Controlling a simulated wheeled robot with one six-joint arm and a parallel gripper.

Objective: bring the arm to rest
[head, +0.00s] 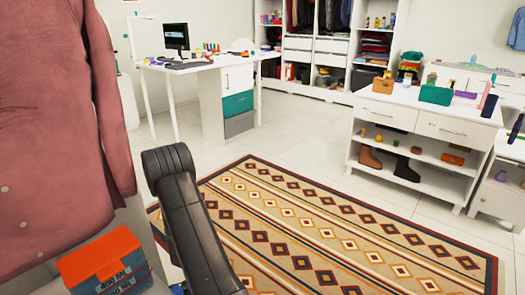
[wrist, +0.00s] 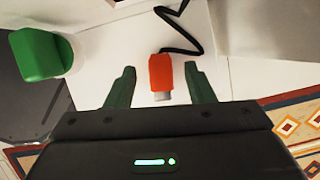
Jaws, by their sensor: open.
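In the wrist view my gripper (wrist: 160,69) is open, with its two dark green fingers spread apart. Nothing is held between them. A red-orange object with a grey end (wrist: 161,73) and a black cord lies on a white surface, seen in the gap between the fingers. It appears to lie beyond the fingertips; I cannot tell how far. In the head view a dark link of my arm (head: 190,220) rises at the lower middle, and the gripper is not seen there.
A green object (wrist: 38,54) stands at the wrist view's upper left. In the head view, a pink coat (head: 50,140) and an orange-topped box (head: 100,258) are close at left. A patterned rug (head: 320,225), desk (head: 205,65), open wardrobe (head: 320,60) and shelf unit (head: 450,125) lie beyond.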

